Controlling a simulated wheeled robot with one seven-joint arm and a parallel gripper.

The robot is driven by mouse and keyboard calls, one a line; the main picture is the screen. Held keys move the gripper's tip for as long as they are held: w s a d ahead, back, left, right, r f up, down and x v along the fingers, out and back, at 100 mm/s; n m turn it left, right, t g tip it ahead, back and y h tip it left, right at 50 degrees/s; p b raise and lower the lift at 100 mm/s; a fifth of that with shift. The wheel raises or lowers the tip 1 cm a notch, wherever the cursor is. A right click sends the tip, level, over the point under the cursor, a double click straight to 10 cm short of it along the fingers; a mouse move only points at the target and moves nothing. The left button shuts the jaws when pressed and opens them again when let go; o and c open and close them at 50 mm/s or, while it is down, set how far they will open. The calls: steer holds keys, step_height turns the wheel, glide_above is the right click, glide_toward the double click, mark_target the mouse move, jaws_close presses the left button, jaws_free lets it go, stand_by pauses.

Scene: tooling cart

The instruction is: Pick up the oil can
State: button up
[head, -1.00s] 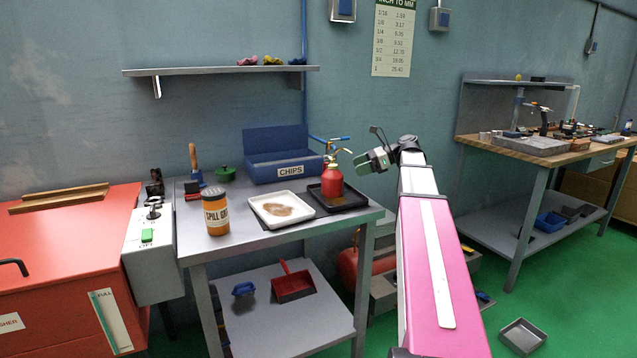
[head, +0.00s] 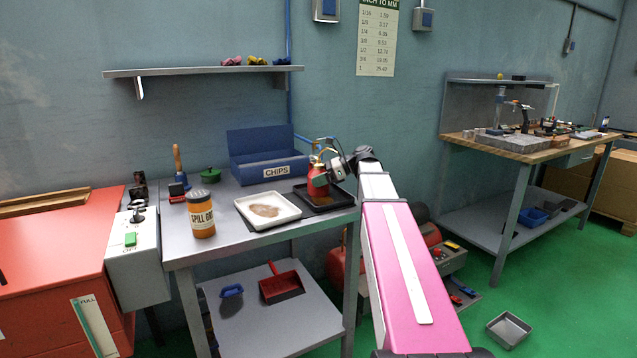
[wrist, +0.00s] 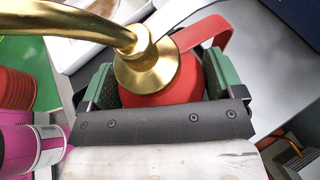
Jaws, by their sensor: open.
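The oil can (head: 318,184) is red with a brass top and spout, and stands on a black tray (head: 338,201) at the right end of the metal cart (head: 230,229). In the wrist view the red can body (wrist: 150,97) lies between the two green-padded fingers of my gripper (wrist: 152,88), one on each side. My gripper also shows in the head view (head: 330,168), at the can's upper right side. The jaws are open around the can. The lower part of the can is hidden in the wrist view.
A white tray (head: 244,204) with a brown stain lies left of the can. A blue CHIPS bin (head: 240,169) stands behind. An orange spill jar (head: 201,220) stands at the front left. A red cabinet (head: 50,255) adjoins the cart's left side.

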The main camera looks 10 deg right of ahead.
steer(key=c, duration=0.8)
